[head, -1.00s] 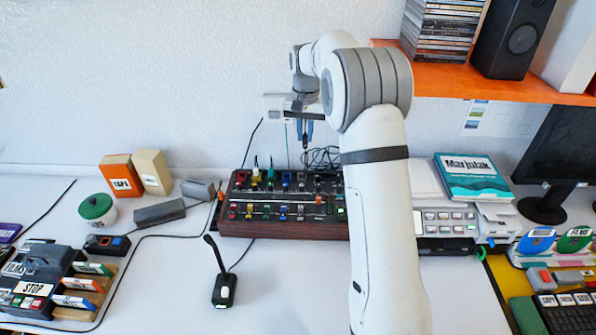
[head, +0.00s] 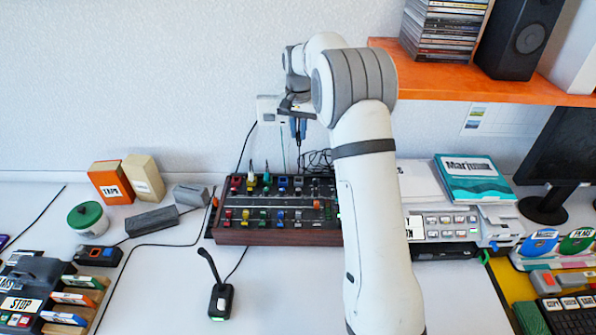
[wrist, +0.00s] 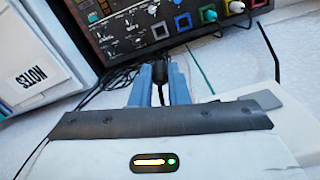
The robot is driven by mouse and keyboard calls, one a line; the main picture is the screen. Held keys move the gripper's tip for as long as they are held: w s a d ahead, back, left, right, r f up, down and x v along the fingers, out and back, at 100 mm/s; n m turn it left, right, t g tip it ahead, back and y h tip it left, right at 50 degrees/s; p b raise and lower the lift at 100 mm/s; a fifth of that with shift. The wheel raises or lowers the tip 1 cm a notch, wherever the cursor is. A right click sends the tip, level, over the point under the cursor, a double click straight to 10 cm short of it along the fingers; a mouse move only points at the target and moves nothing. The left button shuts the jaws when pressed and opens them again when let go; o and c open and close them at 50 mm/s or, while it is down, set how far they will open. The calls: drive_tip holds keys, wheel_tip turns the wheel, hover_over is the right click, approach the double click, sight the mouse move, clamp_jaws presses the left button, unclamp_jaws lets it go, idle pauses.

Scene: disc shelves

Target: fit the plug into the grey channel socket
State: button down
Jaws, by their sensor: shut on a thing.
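My gripper (head: 298,128) is above and behind the dark mixer (head: 278,238). In the wrist view its blue fingers (wrist: 160,66) are closed on a black plug (wrist: 160,70), whose cable runs back between them. The plug is small and partly hidden by the fingers. The grey channel socket (wrist: 160,30) shows as a grey square frame in the mixer's socket row, just beyond the fingertips in the wrist picture, beside the blue one. The plug is apart from it. In the head view the grey socket (head: 298,184) is below my gripper.
Plugs stand in the green (wrist: 208,14), yellow (wrist: 236,7) and red sockets; the blue socket (wrist: 183,22) looks empty. Loose black cables (head: 318,160) lie behind the mixer. A printer-like box (head: 440,222) stands right, and an orange shelf (head: 480,86) overhangs behind.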

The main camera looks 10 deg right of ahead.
wheel_tip(320, 180, down, 16)
drive_tip(key=shift+r+p, duration=0.1)
drive_tip(key=shift+p, duration=0.75)
drive_tip(key=c, duration=1.4)
unclamp_jaws()
